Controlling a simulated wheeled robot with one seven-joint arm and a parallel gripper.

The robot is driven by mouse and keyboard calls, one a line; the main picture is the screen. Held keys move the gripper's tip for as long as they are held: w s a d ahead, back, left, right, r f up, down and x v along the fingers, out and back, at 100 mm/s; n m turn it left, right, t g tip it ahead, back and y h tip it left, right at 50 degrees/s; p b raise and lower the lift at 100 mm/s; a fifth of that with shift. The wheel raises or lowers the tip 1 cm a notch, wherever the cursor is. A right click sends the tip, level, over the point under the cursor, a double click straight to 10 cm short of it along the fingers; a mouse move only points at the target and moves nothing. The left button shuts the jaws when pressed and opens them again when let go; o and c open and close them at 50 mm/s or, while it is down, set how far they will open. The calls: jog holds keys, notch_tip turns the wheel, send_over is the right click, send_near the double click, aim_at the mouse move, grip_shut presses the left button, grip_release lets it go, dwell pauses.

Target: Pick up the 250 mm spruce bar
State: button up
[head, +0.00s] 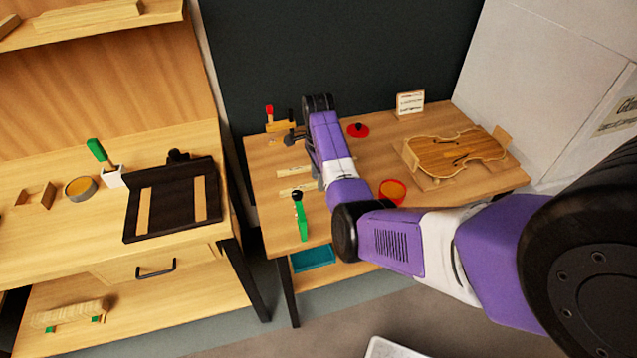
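Two pale wooden bars lie on the right-hand bench, left of my forearm: an upper one (293,170) and a lower one (296,188). Their right ends run up to or behind my arm. Two more pale strips, a left one (145,211) and a right one (200,198), lie on a black tray (172,208) on the left bench. I cannot tell which is the 250 mm spruce bar. My arm reaches over the right bench and bends down at its far end. My gripper is mostly hidden behind my purple forearm; a small grey part (320,180) shows near the bars' right ends. Its fingers cannot be made out.
A violin body (455,152) rests in a wooden cradle at right. A red-rimmed round dish (392,191), a red disc (358,130), a small sign (410,104), a green tool (300,218) and a clamp-like tool (280,126) stand on this bench. A gap separates the benches.

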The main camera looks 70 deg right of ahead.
jog(key=shift+f, duration=0.3)
grip_shut()
jog(key=shift+r, duration=0.1)
